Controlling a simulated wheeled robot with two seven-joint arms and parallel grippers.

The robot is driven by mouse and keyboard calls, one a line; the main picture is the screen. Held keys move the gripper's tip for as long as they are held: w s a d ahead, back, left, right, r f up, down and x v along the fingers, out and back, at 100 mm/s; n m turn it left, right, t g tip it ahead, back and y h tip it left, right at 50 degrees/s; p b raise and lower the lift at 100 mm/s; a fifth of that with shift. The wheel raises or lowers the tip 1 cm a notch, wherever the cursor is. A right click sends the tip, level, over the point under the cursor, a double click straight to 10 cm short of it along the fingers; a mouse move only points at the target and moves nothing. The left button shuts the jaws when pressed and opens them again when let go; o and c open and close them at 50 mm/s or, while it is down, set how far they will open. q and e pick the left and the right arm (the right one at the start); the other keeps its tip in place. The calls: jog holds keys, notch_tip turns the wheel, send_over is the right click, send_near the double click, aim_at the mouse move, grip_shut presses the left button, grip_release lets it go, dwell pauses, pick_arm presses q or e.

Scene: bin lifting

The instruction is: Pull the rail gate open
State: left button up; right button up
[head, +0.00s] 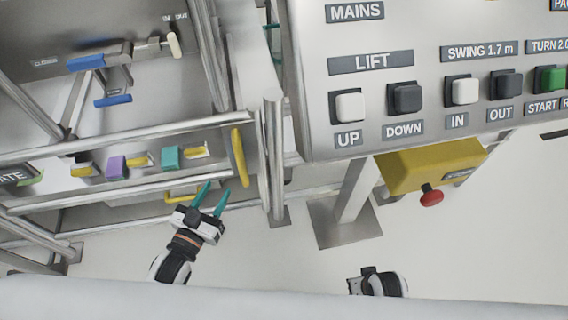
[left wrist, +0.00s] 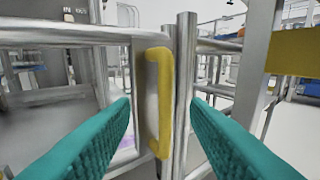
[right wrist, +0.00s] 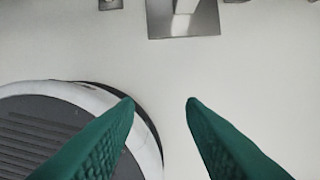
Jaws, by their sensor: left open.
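The rail gate (head: 120,186) is a frame of metal tubes at the left of the head view. Its yellow handle (head: 239,157) stands upright on a plate at the gate's right end, beside a metal post (head: 274,150). In the left wrist view the handle (left wrist: 160,100) lies between my fingers, beyond their tips. My left gripper (head: 213,195) is open with teal fingers, just below and left of the handle, apart from it. My right gripper (right wrist: 160,100) is open and empty over the floor; in the head view only its wrist shows, at the bottom.
A control panel (head: 430,70) with several buttons fills the upper right. Below it is a yellow box (head: 430,167) with a red button (head: 431,196). A post on a base plate (head: 345,222) stands right of the gate. The floor in front is clear.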

aim_at(237, 158)
pick_arm(q)
jog(key=x, duration=0.7)
jog(key=r+b+x, duration=0.1)
jog(key=x, duration=0.3)
jog(key=shift+d, duration=0.4)
jog(key=shift+w+d, duration=0.2)
jog(key=shift+w, duration=0.4)
pick_arm(e)
jog(key=shift+w+d+r, duration=0.1)
jog(key=shift+w+r, duration=0.05)
jog(key=shift+r, duration=0.7)
jog(key=shift+w+r, duration=0.2)
jog(key=shift+r, duration=0.6)
jog(key=shift+w+d+r, duration=0.1)
jog(key=shift+w+r, duration=0.05)
jog(key=shift+r, duration=0.7)
pick_arm(q)
jog(key=shift+r, duration=0.1)
grip_shut()
